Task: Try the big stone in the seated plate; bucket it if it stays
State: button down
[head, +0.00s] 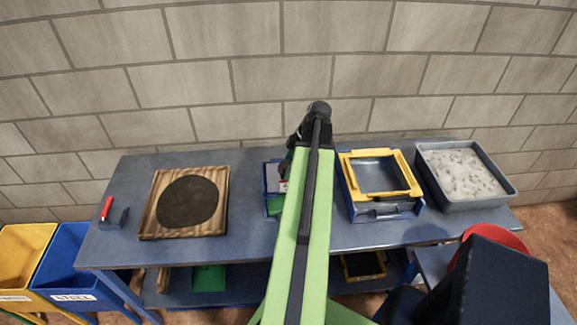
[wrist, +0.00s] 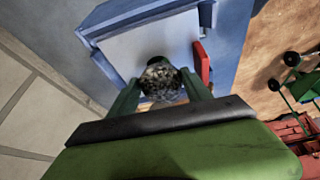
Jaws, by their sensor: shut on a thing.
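My gripper (wrist: 162,88) is shut on a rough grey, speckled stone (wrist: 160,76), seen between the two green fingers in the wrist view. Behind the stone is a blue-framed box (wrist: 110,22) with a pale flat inside and a red part (wrist: 202,62) at its right edge. I cannot tell the gap between stone and box. In the head view my arm hides the stone and much of the small blue unit (head: 268,168). A yellow frame (head: 407,163) sits flat on a blue box (head: 385,209) to the right of my arm; its opening looks empty.
A grey tray (head: 507,194) of pale, lumpy material stands at the bench's right end. A wooden board (head: 162,221) with a dark disc and a red-handled item (head: 107,208) lie left. Yellow (head: 25,245) and blue (head: 72,270) bins stand lower left; a red round container (head: 497,237) lower right.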

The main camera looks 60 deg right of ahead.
jog(key=shift+f, duration=0.4)
jog(key=shift+c, duration=1.9)
grip_release()
jog(key=shift+r, duration=0.15)
jog(key=p+v, duration=1.6)
jog(key=v, duration=0.1)
jog(key=shift+r, duration=0.1)
